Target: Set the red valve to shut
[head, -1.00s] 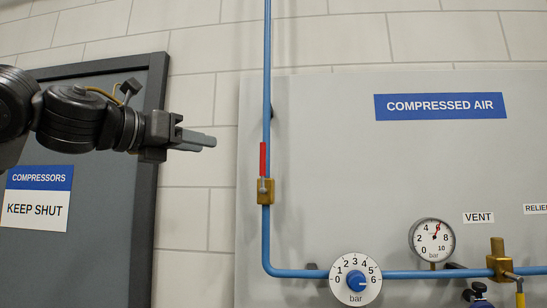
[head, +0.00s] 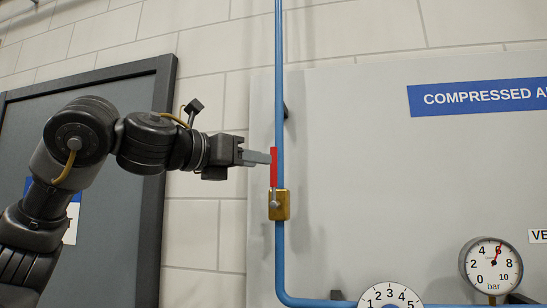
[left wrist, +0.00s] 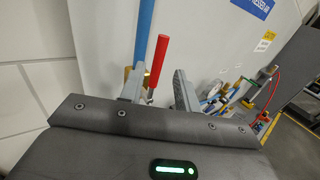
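The red valve handle (head: 274,169) stands upright, in line with the vertical blue pipe (head: 280,80). It rises from a brass valve body (head: 284,206) on that pipe. My left gripper (head: 265,157) points right, with its fingertips at the upper part of the red handle. In the left wrist view, the red handle (left wrist: 157,62) shows between the two spread fingers of my left gripper (left wrist: 158,92), closer to the left finger. The gripper is open; whether a finger touches the handle I cannot tell. My right gripper is not in view.
The grey panel (head: 370,190) behind the pipe carries a pressure gauge (head: 491,267) and a numbered dial (head: 390,296) at lower right. A dark door frame (head: 160,110) stands left. The left wrist view shows a red hose (left wrist: 273,90) and other fittings at right.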

